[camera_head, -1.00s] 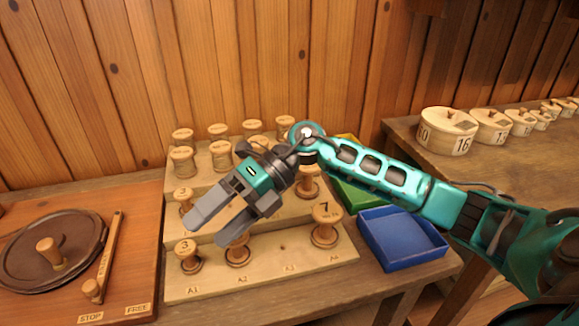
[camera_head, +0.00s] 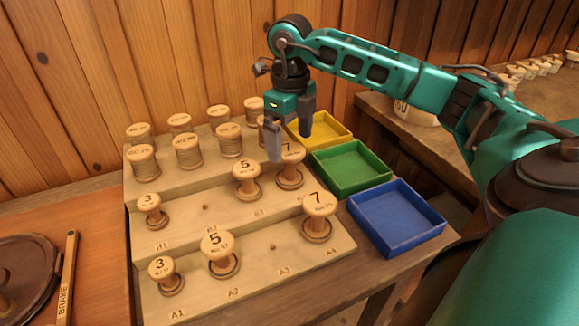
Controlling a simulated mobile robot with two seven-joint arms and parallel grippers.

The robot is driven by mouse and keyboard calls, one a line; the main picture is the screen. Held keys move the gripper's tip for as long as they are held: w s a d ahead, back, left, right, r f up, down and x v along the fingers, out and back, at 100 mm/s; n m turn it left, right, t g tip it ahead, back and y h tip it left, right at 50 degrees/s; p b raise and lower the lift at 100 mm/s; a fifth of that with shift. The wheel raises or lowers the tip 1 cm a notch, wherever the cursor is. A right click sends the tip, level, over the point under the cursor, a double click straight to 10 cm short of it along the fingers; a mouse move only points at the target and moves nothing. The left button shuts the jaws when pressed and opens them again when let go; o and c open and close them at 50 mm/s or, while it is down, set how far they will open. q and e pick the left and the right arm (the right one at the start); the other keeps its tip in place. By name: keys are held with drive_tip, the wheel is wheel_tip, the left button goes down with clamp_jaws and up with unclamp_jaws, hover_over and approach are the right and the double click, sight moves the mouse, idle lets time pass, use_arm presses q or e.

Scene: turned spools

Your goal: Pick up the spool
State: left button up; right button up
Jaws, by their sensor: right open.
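Turned wooden spools stand upright on a stepped wooden rack (camera_head: 185,230). On the front step are a spool marked 3 (camera_head: 164,274), one marked 5 (camera_head: 219,256) and one marked 7 (camera_head: 318,218); the A3 hole is empty. On the middle step are another 3 (camera_head: 152,210), another 5 (camera_head: 246,182) and another 7 (camera_head: 290,175). Several thread-wound spools (camera_head: 188,152) fill the back step. My right gripper (camera_head: 290,140) is open, pointing down, empty. Its fingers appear just above the middle-step 7 and partly cover it. My left gripper is out of view.
Yellow (camera_head: 325,132), green (camera_head: 350,168) and blue (camera_head: 396,222) trays lie right of the rack, and look empty. A wooden board with a dark disc (camera_head: 18,275) and a BRAKE lever (camera_head: 68,280) is at left. Lidded round boxes stand on the right-hand bench.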

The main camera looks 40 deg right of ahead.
sight(290, 150)
wheel_tip(290, 150, down, 6)
drive_tip(key=shift+a+r, duration=0.1)
drive_tip(key=shift+r, duration=0.05)
drive_tip(key=shift+c, duration=0.2)
drive_tip(key=c, duration=1.1)
drive_tip(key=shift+r, duration=0.1)
